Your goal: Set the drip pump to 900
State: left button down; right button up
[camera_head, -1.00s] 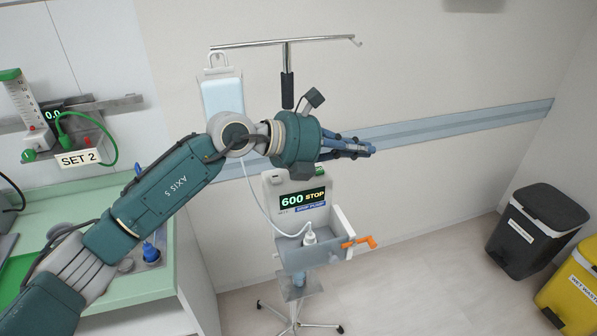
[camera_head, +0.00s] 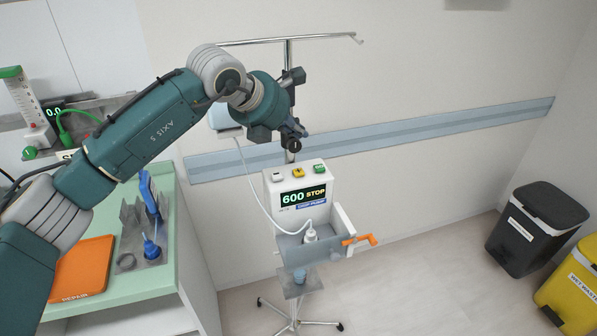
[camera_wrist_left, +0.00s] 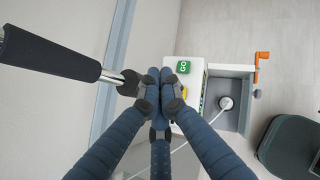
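The drip pump (camera_head: 303,212) is a white box on a wheeled stand. Its display (camera_head: 303,196) reads 600 STOP. On its top are a pale button (camera_head: 278,174), a yellow button (camera_head: 298,172) and a green button (camera_head: 319,168); the green one shows as GO (camera_wrist_left: 183,67) in the left wrist view. An orange crank (camera_head: 359,240) sticks out on the right. My left gripper (camera_head: 294,146) is above and behind the buttons, fingers pointing down. In the left wrist view its blue fingers (camera_wrist_left: 167,78) are together and empty, partly covering the pump. My right gripper is not in view.
The stand's pole (camera_wrist_left: 60,55), with a dark grip, is close to my left fingers. A drip bag (camera_head: 222,118) hangs behind my arm, and its tube loops to the pump's tray (camera_head: 325,245). A green counter (camera_head: 110,285) stands at left, bins (camera_head: 540,225) at right.

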pick_arm(q)
jog(key=b, duration=0.4)
send_over(298, 173)
notch_tip(298, 173, down, 7)
jog(key=shift+f, duration=0.1)
jog(key=shift+f+b, duration=0.3)
jog(key=shift+f, duration=0.2)
dwell(0.8)
jog(key=shift+f+b, duration=0.35)
jog(key=shift+b, duration=0.25)
jog(key=shift+f+b, duration=0.55)
dwell(0.4)
jog(key=shift+r, duration=0.95)
